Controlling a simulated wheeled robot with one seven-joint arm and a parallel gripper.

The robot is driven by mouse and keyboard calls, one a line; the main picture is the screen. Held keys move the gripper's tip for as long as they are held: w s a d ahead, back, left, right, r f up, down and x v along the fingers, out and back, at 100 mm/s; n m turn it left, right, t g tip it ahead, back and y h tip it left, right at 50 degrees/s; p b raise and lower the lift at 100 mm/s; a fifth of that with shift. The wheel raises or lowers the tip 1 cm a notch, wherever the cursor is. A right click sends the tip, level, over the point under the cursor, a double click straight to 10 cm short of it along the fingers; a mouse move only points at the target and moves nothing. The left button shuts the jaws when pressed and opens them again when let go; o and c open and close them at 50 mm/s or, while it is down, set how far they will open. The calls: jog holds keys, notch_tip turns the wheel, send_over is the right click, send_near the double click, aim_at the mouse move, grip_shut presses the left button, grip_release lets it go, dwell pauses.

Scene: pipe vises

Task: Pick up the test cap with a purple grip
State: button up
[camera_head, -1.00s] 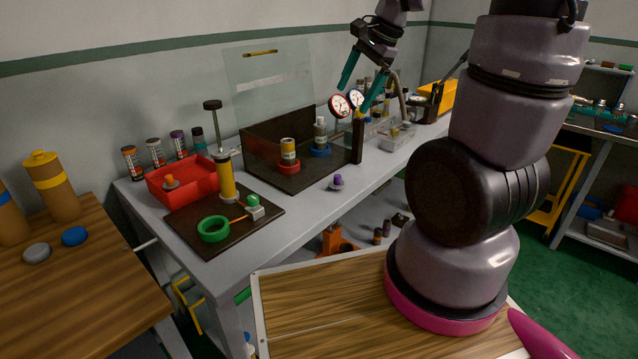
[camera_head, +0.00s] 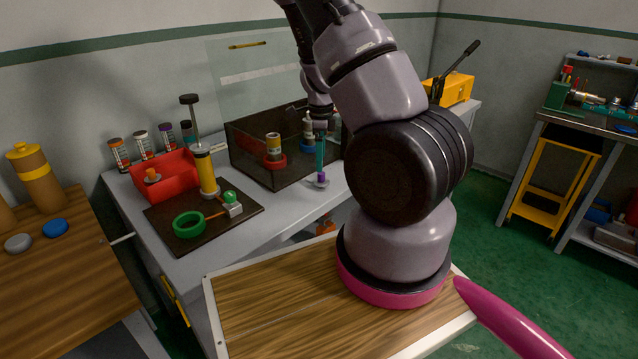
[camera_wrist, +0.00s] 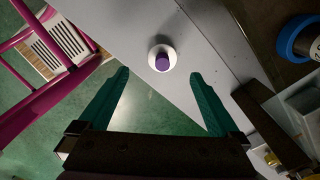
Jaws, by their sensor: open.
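The test cap (camera_head: 321,181) has a grey-white round base and a purple grip. It stands upright on the grey bench near its front edge. In the wrist view the cap (camera_wrist: 162,57) is seen from above, just beyond and between the fingertips. My gripper (camera_wrist: 158,76) has two teal fingers spread wide with nothing between them. In the head view my gripper (camera_head: 320,165) hangs down over the cap, and a teal finger seems to overlap it. Whether the finger touches the cap cannot be told.
A dark open-sided box (camera_head: 255,165) with pipe fittings stands just behind the cap. A dark board (camera_head: 165,217) with a green ring (camera_head: 188,224) and a red tray (camera_head: 160,178) lie to the left. The bench surface around the cap is clear.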

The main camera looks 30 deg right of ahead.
aim_at(321, 174)
jog(key=shift+w+d+f, duration=0.1)
jog(key=shift+f, duration=1.7)
jog(key=shift+w+d+f, duration=0.1)
jog(key=shift+f, duration=1.65)
grip_shut()
